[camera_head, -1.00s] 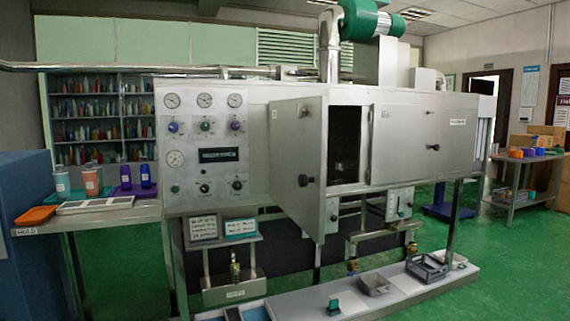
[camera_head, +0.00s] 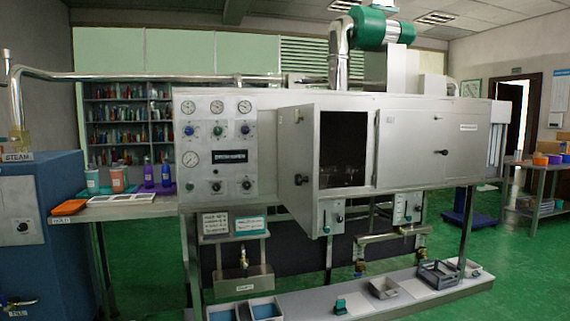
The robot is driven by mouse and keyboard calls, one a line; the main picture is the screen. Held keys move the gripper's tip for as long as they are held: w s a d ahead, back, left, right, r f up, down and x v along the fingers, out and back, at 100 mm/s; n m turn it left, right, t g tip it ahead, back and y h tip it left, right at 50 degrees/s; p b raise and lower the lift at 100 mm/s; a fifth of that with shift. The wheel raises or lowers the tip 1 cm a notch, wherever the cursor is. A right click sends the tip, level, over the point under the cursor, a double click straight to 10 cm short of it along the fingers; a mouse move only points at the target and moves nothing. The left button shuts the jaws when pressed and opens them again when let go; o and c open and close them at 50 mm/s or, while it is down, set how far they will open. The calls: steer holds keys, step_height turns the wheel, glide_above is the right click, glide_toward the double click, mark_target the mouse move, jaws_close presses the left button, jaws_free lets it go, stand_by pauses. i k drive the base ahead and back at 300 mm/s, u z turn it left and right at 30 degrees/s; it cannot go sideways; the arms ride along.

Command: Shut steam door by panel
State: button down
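The steam door (camera_head: 297,152) is a grey metal panel on the front of the long steel machine. It stands open, swung out toward me and hinged on the left of a dark opening (camera_head: 344,150). A small dark knob (camera_head: 300,179) sits low on its face, with another small fitting near its top. A second door panel (camera_head: 426,148) to the right of the opening is closed and has its own knob (camera_head: 444,152). My gripper is not in view.
A blue cabinet marked STEAM (camera_head: 40,220) stands at the near left. A low platform (camera_head: 400,297) with trays runs along the floor before the machine. A side table (camera_head: 125,208) holds cups and trays. Green floor is open at the lower right.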

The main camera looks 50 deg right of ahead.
mark_target(298, 144)
steer(key=u, duration=0.15)
steer(key=i, duration=1)
steer(key=z, duration=0.1)
